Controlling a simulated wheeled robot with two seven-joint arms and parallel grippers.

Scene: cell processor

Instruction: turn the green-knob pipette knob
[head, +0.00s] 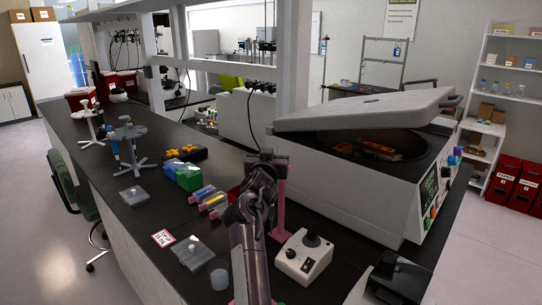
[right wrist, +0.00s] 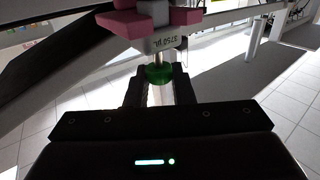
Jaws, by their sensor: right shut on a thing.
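The green knob (right wrist: 159,73) sits below a pale pipette body (right wrist: 160,35) marked with a volume reading, held by a pink holder (right wrist: 125,20) in the right wrist view. My right gripper (right wrist: 159,84) has its two dark fingers closed on the green knob from below in the picture. In the head view my right arm reaches up the middle of the picture to a pink stand (head: 282,185). The arm hides the pipette and the fingertips there. My left gripper is in neither view.
A white control box (head: 304,257) stands right of my arm, before a large open-lidded centrifuge (head: 385,190). Tube racks (head: 210,202), small clear boxes (head: 188,252) and another stand (head: 130,135) lie left.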

